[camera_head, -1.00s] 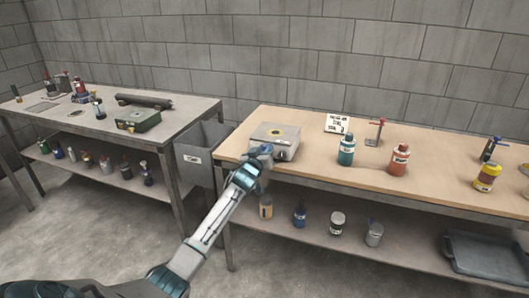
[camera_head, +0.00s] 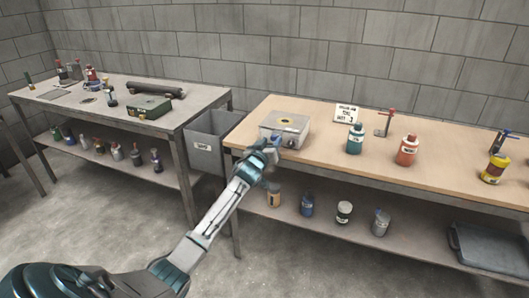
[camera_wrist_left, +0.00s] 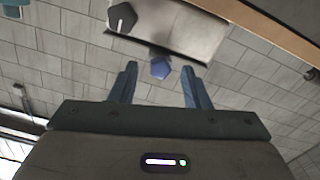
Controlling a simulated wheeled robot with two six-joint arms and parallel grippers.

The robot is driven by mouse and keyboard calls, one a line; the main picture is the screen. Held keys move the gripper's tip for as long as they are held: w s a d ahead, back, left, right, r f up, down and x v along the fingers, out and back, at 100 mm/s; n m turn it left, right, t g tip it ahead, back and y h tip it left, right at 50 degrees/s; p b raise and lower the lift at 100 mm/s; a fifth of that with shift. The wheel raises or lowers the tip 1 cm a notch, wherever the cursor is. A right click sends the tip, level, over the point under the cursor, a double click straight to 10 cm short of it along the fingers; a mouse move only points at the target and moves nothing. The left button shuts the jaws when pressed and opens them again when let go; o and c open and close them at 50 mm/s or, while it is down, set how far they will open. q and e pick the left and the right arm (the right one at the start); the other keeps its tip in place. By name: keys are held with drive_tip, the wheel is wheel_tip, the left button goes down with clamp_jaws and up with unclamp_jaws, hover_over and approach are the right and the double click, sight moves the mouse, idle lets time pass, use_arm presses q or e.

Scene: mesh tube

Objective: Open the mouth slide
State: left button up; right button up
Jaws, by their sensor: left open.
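My left gripper (camera_head: 269,149) is at the box's front left side, just off the table edge. In the left wrist view my gripper (camera_wrist_left: 158,84) is open, its two blue fingers apart with nothing held. A blue faceted knob (camera_wrist_left: 160,68) shows between and just beyond the fingertips, by the pale box face (camera_wrist_left: 175,22). Whether a finger touches it I cannot tell. The slide itself I cannot make out clearly. My right gripper is out of view.
A teal bottle (camera_head: 355,139), a red bottle (camera_head: 407,150) and a small sign (camera_head: 347,113) stand right of the box. A grey bin (camera_head: 205,150) stands between the tables. A green case (camera_head: 147,107) is on the left table.

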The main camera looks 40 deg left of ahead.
use_arm(q)
drive_tip(key=b+v, duration=0.1)
drive_tip(key=v, duration=0.8)
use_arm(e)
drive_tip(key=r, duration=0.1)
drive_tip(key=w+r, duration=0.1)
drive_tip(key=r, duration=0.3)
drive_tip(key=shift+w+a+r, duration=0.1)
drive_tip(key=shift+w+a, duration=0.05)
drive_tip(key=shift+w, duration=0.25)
use_arm(q)
drive_tip(key=shift+s+r, duration=0.1)
drive_tip(key=shift+s, duration=0.05)
